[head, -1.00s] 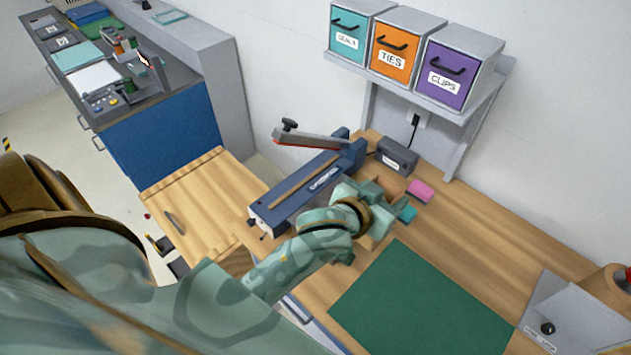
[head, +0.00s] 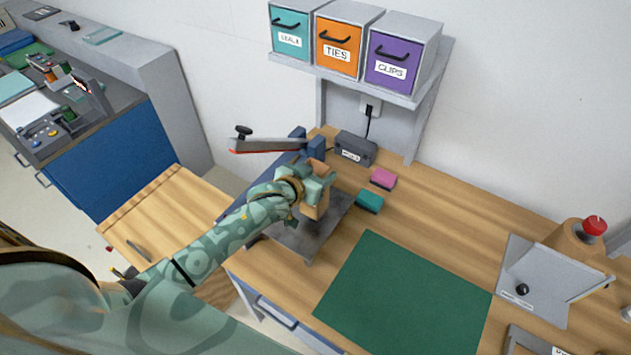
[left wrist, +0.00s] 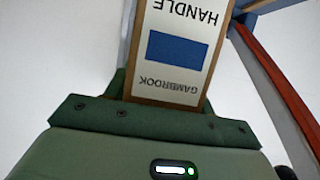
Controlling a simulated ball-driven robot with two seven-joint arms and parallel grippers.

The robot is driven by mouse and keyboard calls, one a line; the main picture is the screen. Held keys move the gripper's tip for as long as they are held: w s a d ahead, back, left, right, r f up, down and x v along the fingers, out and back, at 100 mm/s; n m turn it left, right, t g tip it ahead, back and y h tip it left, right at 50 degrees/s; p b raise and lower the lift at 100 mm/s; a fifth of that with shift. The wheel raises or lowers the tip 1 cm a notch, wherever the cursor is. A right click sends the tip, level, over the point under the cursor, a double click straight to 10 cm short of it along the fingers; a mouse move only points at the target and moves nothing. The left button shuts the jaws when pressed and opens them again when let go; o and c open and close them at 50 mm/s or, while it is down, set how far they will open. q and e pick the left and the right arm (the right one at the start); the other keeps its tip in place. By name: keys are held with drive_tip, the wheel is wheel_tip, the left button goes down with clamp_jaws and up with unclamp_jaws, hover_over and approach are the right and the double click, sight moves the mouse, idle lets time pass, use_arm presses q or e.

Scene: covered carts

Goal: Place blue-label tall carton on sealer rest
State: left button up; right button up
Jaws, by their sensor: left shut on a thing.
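My left gripper (head: 314,190) is shut on a brown tall carton (head: 315,210). I cannot tell whether the carton touches the plate. My right gripper is out of view.
A teal block (head: 369,201) and a pink block (head: 383,179) lie just right of the carton. A grey box (head: 355,148) stands behind. A green mat (head: 405,295) lies clear in front right. Labelled bins (head: 338,42) sit on a shelf above.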

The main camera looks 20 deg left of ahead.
use_arm(q)
drive_tip(key=shift+w+a+f, duration=0.2)
drive_tip(key=shift+w+f, duration=0.05)
drive_tip(key=shift+f, duration=0.1)
drive_tip(key=f, duration=0.3)
drive_tip(key=shift+w+a+f, duration=0.15)
drive_tip(key=shift+a+f, duration=0.1)
drive_tip(key=shift+f, duration=0.1)
drive_tip(key=o, duration=1.2)
drive_tip(key=shift+f+b, duration=0.1)
drive_tip(key=shift+b, duration=0.2)
drive_tip(key=shift+r, duration=0.2)
drive_tip(key=p+v, duration=0.1)
drive_tip(key=v, duration=1.1)
drive_tip(key=shift+f, duration=0.15)
